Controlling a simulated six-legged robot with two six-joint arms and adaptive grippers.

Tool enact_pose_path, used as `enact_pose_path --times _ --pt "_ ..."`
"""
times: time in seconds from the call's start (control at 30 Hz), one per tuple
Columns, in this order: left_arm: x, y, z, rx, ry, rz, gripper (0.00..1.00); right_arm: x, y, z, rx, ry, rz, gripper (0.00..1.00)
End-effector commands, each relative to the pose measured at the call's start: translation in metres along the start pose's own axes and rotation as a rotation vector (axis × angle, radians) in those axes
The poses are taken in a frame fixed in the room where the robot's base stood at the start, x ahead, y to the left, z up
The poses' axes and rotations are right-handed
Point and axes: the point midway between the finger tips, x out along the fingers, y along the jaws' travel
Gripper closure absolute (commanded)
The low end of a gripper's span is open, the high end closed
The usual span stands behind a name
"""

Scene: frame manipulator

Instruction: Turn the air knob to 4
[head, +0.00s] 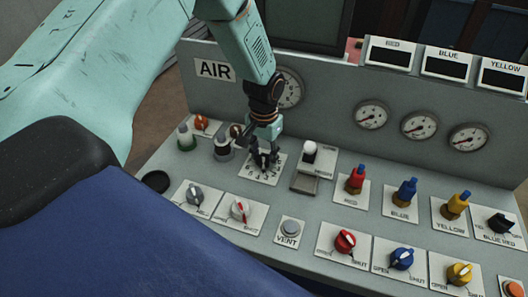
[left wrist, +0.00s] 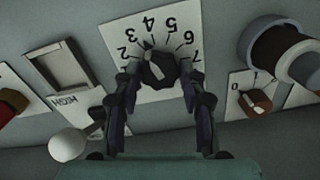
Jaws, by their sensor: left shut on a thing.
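The air knob (left wrist: 158,68) is a dark round knob on a white numbered plate (left wrist: 118,28), whose figures appear upside down in the left wrist view. In the head view my left gripper (head: 264,158) reaches down onto the plate, below the AIR sign (head: 215,70), and hides most of the knob. My right gripper is not in view.
A white-topped lever (head: 309,150) stands just right of the knob. Fittings and a small orange knob (head: 201,122) are to its left. Red (head: 356,180), blue (head: 405,192) and yellow (head: 457,204) valves stand further right. A VENT button (head: 291,228) is nearer the front.

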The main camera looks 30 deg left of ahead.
Motion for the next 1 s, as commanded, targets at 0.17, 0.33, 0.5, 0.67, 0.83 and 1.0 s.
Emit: enact_pose_path --times 0.17,0.33,0.5,0.67,0.83,1.0 --pt "-0.0026 -0.0003 -0.0024 0.129 0.006 -0.001 0.90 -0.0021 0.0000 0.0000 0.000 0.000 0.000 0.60" --pt "-0.0026 -0.0004 -0.0026 0.219 0.006 -0.001 0.90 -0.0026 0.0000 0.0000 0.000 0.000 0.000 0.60" --pt "-0.0027 -0.0004 -0.0028 0.275 0.007 -0.002 0.90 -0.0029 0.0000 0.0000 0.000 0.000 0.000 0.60" --pt "-0.0027 -0.0005 -0.0030 0.300 0.007 -0.002 0.90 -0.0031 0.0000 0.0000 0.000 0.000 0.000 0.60" --pt "-0.0028 -0.0005 -0.0031 0.308 0.008 -0.002 0.90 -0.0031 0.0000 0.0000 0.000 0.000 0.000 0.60" --pt "-0.0029 -0.0006 -0.0033 0.308 0.008 -0.002 0.90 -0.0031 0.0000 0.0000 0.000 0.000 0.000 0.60"
